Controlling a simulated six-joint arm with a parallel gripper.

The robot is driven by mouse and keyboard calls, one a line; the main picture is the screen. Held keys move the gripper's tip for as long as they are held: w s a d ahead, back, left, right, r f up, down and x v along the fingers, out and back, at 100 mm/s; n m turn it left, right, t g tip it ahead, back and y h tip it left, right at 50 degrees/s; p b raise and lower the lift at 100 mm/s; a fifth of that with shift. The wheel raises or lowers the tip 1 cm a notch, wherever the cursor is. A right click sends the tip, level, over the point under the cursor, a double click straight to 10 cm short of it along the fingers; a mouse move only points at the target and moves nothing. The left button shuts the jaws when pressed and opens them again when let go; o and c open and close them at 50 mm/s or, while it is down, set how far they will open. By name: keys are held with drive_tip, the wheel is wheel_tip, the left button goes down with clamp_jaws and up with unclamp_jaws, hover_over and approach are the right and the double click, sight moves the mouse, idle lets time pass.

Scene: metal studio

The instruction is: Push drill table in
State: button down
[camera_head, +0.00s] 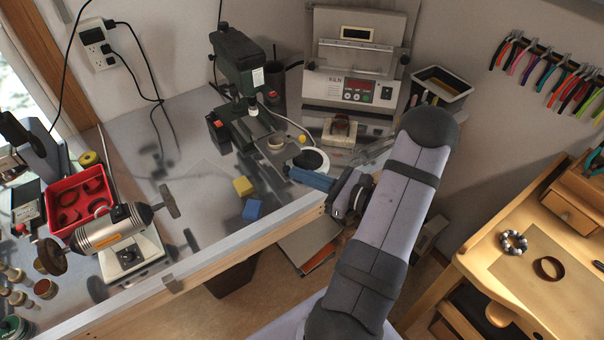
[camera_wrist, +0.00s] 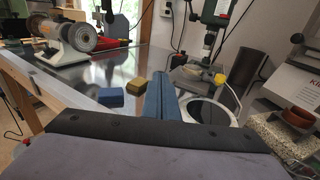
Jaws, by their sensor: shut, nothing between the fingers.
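The green drill press (camera_head: 240,65) stands on the metal bench near the back wall; it also shows in the wrist view (camera_wrist: 216,14). Its drill table, a grey plate (camera_head: 287,152), sits low in front of the column with a tan ring (camera_head: 276,143) on it and a yellow knob (camera_head: 302,139) at its right. The drill table (camera_wrist: 186,74) is beyond my fingers in the wrist view. My gripper (camera_head: 291,172) has blue fingers, shut and empty, pointing left over the bench's front edge; they also show in the wrist view (camera_wrist: 160,77). I cannot tell whether they touch anything.
A white-rimmed dark disc (camera_head: 313,161) lies close beside my fingers. Yellow (camera_head: 243,186) and blue (camera_head: 252,209) blocks lie to their left. A kiln (camera_head: 352,85) stands behind. A polishing motor (camera_head: 112,228) and red tray (camera_head: 80,200) are at left. Bare bench lies between.

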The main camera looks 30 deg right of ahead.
sight(277, 144)
drive_tip(key=shift+w, duration=0.1)
drive_tip(key=w+b, duration=0.4)
drive_tip(key=w, duration=1)
drive_tip(key=shift+w, duration=0.2)
drive_tip(key=shift+r, duration=0.25)
drive_tip(key=shift+d, duration=0.1)
drive_tip(key=shift+s+d, duration=0.2)
drive_tip(key=shift+s, duration=0.2)
drive_tip(key=b+v, duration=0.1)
drive_tip(key=v, duration=0.3)
drive_tip(key=b+v, duration=0.1)
drive_tip(key=v, duration=0.3)
drive_tip(key=b+v, duration=0.1)
drive_tip(key=v, duration=0.2)
drive_tip(key=shift+s+d+f, duration=0.15)
drive_tip(key=shift+s+f, duration=0.1)
drive_tip(key=shift+s, duration=0.15)
drive_tip(key=shift+v, duration=0.8)
